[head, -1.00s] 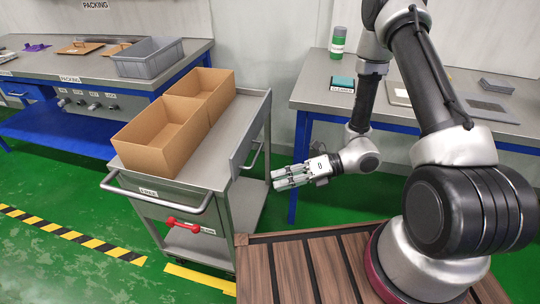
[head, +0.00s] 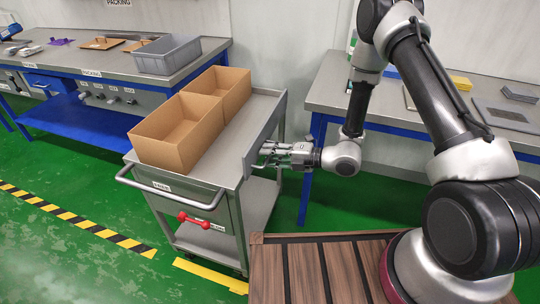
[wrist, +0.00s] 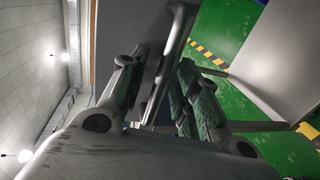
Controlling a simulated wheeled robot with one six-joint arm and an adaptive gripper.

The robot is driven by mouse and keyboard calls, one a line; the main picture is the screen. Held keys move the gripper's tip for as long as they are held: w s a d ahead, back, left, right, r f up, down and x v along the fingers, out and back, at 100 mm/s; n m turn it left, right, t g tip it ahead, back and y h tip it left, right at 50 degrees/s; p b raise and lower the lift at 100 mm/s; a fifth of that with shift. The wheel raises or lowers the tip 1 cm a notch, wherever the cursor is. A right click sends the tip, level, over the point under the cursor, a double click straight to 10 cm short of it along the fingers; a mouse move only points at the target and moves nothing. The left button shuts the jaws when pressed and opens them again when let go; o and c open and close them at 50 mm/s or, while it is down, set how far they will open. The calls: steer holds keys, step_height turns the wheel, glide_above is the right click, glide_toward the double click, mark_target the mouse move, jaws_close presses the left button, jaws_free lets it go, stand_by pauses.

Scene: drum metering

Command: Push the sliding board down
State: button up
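The sliding board (head: 268,129) is a grey metal panel on the right side of the cart, its top edge near the level of the cart top. It also shows in the wrist view (wrist: 128,28). My gripper (head: 262,154) is at the board's outer face, where its bar handle is; in the head view my fingers largely hide this handle. In the wrist view the handle bar (wrist: 176,38) runs between my two fingers, one with a green textured pad. The fingers stand apart, with a gap around the bar. I cannot tell whether either touches it.
Two open cardboard boxes (head: 180,133) stand on the cart (head: 228,172). A red handle (head: 194,220) is on the cart's front. A grey table with blue legs (head: 335,92) stands behind my arm. Green floor lies open left of the cart.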

steer(key=shift+a, duration=0.15)
jaws_close()
step_height(320, 180, down, 8)
stand_by(0.4)
steer(key=shift+f, duration=0.15)
jaws_free()
steer(key=v, duration=1.2)
